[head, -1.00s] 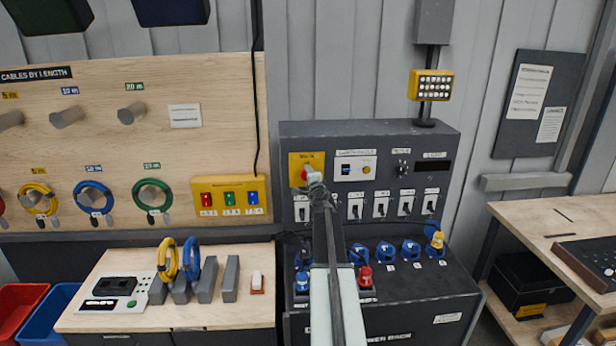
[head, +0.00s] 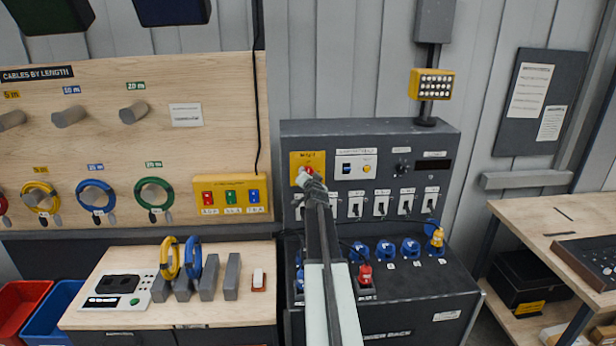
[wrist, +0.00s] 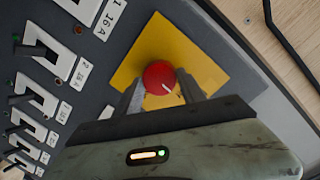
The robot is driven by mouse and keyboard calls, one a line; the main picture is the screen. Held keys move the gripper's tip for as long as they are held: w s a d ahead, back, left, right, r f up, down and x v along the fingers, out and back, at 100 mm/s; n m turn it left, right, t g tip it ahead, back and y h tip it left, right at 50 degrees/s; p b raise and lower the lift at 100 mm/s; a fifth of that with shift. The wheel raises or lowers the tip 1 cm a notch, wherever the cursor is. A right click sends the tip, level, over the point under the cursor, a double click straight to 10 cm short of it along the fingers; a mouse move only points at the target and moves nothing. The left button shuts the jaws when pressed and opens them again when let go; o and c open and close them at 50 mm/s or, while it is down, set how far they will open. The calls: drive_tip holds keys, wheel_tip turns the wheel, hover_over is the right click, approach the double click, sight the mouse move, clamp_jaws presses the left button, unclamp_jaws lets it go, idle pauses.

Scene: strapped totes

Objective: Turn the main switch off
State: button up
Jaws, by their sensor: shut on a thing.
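The main switch is a round red knob (wrist: 160,78) with a white mark, on a yellow plate (wrist: 195,65) on the dark power rack's face. In the head view the yellow plate (head: 315,158) shows at the upper left of the rack, and the knob is mostly hidden behind my gripper. My gripper (wrist: 166,88) is shut on the red knob, with one grey finger on each side of it. In the head view my gripper (head: 305,179) reaches up to the plate from below. The white mark points to the lower right in the wrist view.
The rack (head: 290,133) carries a row of small breaker switches (head: 381,206) right of my arm. Blue and red plugs (head: 386,250) sit on its lower ledge. A wooden board (head: 225,100) with cable rings stands to the left. A workbench (head: 545,225) is at right.

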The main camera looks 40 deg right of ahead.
drive_tip(key=shift+n, duration=0.5)
drive_tip(key=o, duration=1.4)
drive_tip(key=shift+w, duration=0.1)
drive_tip(key=shift+c, duration=0.2)
drive_tip(key=p+v, duration=0.1)
drive_tip(key=v, duration=0.7)
drive_tip(key=shift+w, duration=0.1)
drive_tip(key=shift+r, duration=0.1)
